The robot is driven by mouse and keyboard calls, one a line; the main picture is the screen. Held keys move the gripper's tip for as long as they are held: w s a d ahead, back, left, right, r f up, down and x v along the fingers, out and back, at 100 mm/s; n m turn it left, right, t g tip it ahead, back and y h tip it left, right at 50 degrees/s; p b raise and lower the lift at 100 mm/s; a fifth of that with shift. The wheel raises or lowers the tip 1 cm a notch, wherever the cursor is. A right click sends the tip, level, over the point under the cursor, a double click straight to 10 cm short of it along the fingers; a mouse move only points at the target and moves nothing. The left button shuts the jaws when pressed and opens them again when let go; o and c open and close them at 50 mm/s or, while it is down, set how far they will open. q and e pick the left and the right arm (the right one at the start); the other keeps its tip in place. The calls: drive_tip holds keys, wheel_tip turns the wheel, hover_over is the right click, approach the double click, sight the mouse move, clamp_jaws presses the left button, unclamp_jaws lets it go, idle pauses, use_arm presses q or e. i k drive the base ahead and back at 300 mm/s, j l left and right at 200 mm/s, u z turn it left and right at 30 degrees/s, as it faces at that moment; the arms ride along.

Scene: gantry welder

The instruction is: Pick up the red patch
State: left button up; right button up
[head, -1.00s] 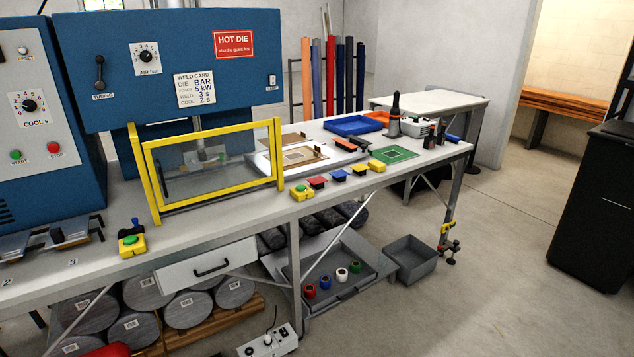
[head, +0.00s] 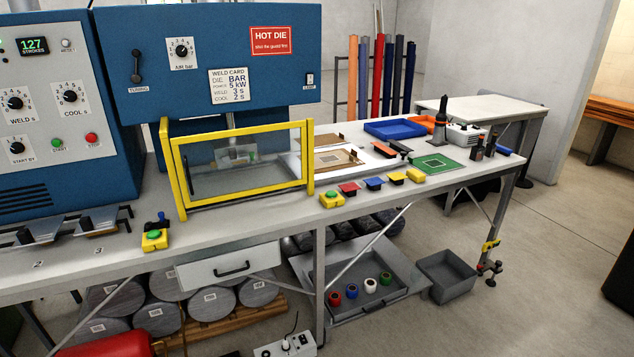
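The red patch (head: 349,188) is a small red piece on a dark base near the front edge of the grey workbench (head: 250,222). It lies between a yellow box with a green button (head: 332,200) on its left and a blue patch (head: 374,183) on its right. Nothing covers it. Neither of my grippers is in the head view.
The yellow-framed guard (head: 245,165) stands just left of the patches, under the blue press (head: 210,60). Right of them are a yellow piece (head: 416,175), a green mat (head: 437,164) and a blue tray (head: 400,130). Open floor lies in front at the right.

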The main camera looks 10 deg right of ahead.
sight(350, 186)
drive_tip(key=i+l+u, duration=0.2)
drive_tip(key=i+l, duration=0.15)
drive_tip(key=l, duration=0.25)
drive_tip(key=i+l+u, duration=0.1)
drive_tip(key=l, duration=0.25)
drive_tip(key=i+l+u, duration=0.1)
drive_tip(key=i+l, duration=0.25)
drive_tip(key=l, duration=0.3)
drive_tip(key=i+l+u, duration=0.15)
drive_tip(key=l, duration=0.2)
